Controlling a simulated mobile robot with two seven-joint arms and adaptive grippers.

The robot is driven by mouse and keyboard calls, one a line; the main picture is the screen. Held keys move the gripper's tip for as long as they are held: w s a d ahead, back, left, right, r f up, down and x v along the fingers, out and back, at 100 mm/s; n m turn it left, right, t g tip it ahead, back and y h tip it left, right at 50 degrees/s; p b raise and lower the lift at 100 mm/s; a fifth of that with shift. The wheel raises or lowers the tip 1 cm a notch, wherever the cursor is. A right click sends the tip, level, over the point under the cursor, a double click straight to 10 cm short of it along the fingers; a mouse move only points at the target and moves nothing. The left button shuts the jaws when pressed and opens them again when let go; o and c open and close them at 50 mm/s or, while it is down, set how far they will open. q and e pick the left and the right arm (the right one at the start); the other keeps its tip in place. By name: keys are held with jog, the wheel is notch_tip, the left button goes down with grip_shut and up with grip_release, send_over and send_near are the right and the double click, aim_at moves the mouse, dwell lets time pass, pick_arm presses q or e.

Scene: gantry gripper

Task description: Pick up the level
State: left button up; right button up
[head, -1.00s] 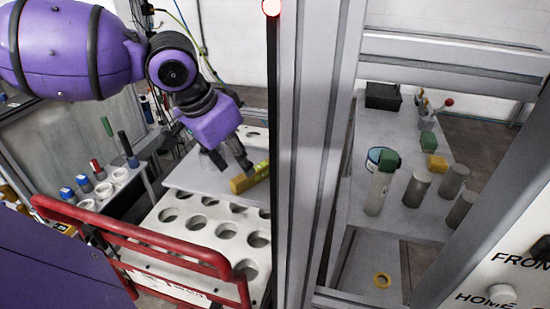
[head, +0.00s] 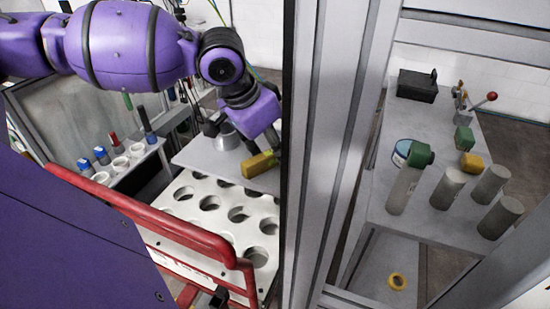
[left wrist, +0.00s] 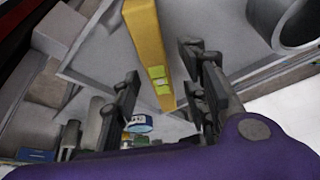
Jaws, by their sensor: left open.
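The level is a yellow bar (head: 259,165) on the grey shelf behind the red rail in the head view. In the left wrist view the level (left wrist: 148,42) shows large, with yellow-green vials, and its near end reaches between the fingers. My left gripper (head: 272,140) points down just above the level in the head view. In the left wrist view the gripper (left wrist: 165,95) has its fingers apart, one on each side of the level's end; I cannot tell whether they touch it. My right gripper is not in view.
A grey cylinder (head: 226,136) stands behind the level. A white rack with holes (head: 215,220) and a red rail (head: 150,220) lie in front. A metal post (head: 330,130) stands close on the right. Beyond it, a table (head: 385,215) holds several cylinders and a black box (head: 417,86).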

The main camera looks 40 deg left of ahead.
pick_arm(q)
grip_shut()
jog(key=shift+r, duration=0.1)
jog(key=shift+r, duration=0.1)
